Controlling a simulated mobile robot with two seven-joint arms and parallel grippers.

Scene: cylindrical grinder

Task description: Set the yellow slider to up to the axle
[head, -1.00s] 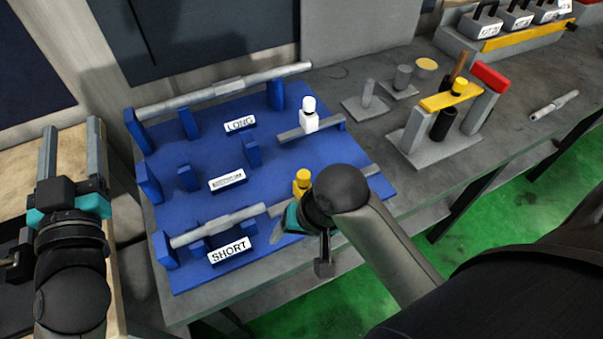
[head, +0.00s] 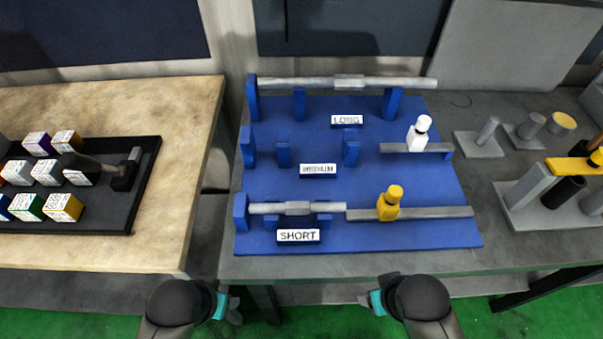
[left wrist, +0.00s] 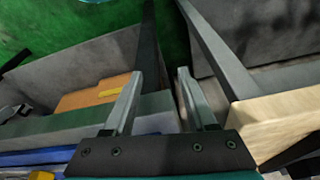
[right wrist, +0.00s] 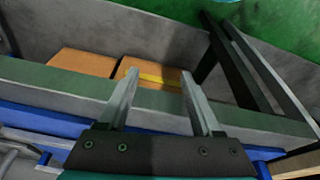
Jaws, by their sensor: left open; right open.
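The yellow slider (head: 389,203) stands upright on a grey rail at the front of the blue rack, right of the SHORT label. The short axle (head: 300,208), a stepped grey shaft, lies across blue supports left of it. A gap of bare rail shows between the axle's right end and the slider. My left gripper (head: 228,303) is in front of the bench, below the SHORT row's left end. My right gripper (head: 368,300) is in front of the bench, below the slider and apart from it. Both wrist views show open, empty fingers (left wrist: 155,95), (right wrist: 160,95).
A white slider (head: 419,134) stands on the rack's rail near the MEDIUM row. A long axle (head: 350,82) lies at the back. A grey fixture with a yellow bar (head: 575,166) stands right. A wooden table (head: 200,140) with a black tray of cubes is left.

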